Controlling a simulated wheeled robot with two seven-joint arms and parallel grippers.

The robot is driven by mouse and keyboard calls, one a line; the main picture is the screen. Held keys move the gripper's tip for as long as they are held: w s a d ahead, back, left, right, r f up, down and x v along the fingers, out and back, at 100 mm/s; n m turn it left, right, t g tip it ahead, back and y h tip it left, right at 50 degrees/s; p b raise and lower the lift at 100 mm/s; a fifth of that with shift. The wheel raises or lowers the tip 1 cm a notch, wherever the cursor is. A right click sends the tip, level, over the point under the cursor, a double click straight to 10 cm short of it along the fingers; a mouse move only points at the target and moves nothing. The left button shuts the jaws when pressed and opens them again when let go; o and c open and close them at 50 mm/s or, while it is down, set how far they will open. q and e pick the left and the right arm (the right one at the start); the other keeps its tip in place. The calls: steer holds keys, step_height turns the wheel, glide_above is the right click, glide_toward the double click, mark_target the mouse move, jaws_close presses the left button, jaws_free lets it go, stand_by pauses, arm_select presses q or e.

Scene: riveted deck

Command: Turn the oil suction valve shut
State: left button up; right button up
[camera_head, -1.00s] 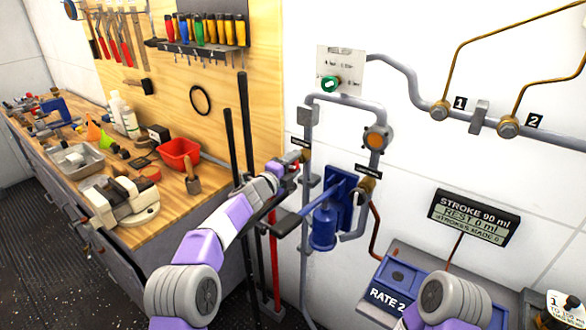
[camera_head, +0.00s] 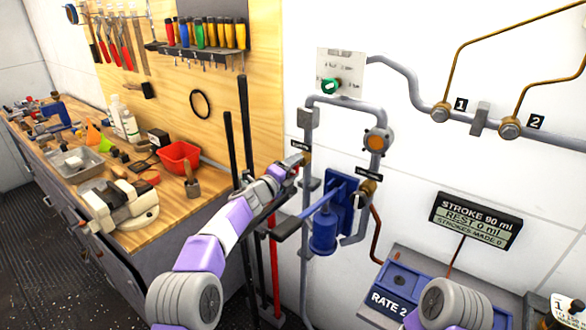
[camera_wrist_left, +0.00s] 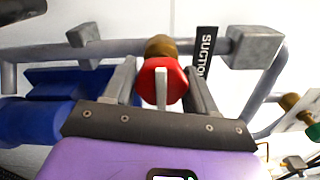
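The oil suction valve has a red knob (camera_wrist_left: 163,88) with a pale bar across its face and a brass stem (camera_wrist_left: 160,46) behind it. The black SUCTION label (camera_wrist_left: 206,62) is beside it in the left wrist view. My left gripper (camera_wrist_left: 163,82) has one finger on each side of the red knob, with no clear gap showing. In the head view my left gripper (camera_head: 287,168) is at the brass valve (camera_head: 303,157) on the left grey pipe and mostly hides the knob. My right gripper is out of view.
A blue pump (camera_head: 325,226) with a long handle is just right of my left forearm. Upright black rods (camera_head: 245,130) stand to the left. A green knob (camera_head: 330,87) is on the panel above. A display (camera_head: 475,222) reads REST 0 ml.

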arm_select(q)
steer(key=o, duration=0.3)
steer(key=shift+s+a, duration=0.3)
steer(key=shift+s, duration=0.05)
steer(key=b+v, duration=0.2)
steer(key=v, duration=0.4)
steer(key=shift+s, duration=0.25)
steer(key=shift+a, duration=0.15)
